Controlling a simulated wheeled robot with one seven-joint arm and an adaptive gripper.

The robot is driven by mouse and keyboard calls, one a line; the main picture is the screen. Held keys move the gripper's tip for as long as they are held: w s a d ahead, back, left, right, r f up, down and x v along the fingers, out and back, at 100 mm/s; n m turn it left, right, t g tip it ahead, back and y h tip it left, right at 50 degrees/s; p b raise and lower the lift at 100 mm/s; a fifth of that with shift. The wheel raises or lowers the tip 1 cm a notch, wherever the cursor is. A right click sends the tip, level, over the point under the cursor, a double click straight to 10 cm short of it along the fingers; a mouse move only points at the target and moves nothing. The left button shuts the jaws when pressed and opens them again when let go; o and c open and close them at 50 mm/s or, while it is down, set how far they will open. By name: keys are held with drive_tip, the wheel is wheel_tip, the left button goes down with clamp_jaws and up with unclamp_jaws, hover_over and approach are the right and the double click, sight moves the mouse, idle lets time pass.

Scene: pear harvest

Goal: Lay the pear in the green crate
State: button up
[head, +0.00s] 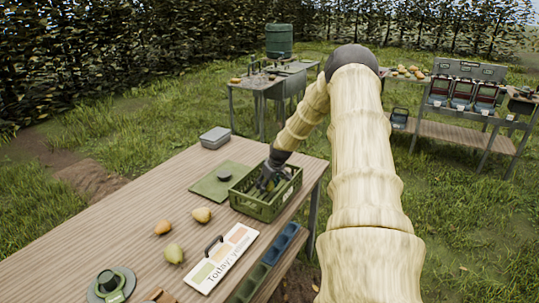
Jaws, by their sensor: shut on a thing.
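The green crate (252,208) stands at the right edge of the wooden table. My gripper (265,188) reaches down into the crate from above, its fingers below or near the rim. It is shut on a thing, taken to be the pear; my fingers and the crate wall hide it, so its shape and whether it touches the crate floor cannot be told. Three other fruits lie loose on the table: an orange one (163,227), a yellow one (202,215) and a yellow-green pear (173,253).
A green mat (210,187) with a dark round thing (224,174) lies left of the crate. A grey box (215,138) stands behind. A sign reading "Today: yellow" (222,258) lies in front, beside blue and green bins (270,262). A green-and-grey device (110,286) is at front left.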

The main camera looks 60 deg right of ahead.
drive_tip(key=shift+a+f+b, duration=0.25)
drive_tip(key=shift+f+b, duration=0.15)
drive_tip(key=shift+f, duration=0.05)
idle(0.7)
drive_tip(key=shift+d+f+b, duration=0.1)
drive_tip(key=shift+f+b, duration=0.3)
drive_tip(key=shift+f, duration=0.4)
idle(0.4)
drive_tip(key=o, duration=1.2)
drive_tip(key=shift+r, duration=0.2)
drive_tip(key=shift+v, duration=6)
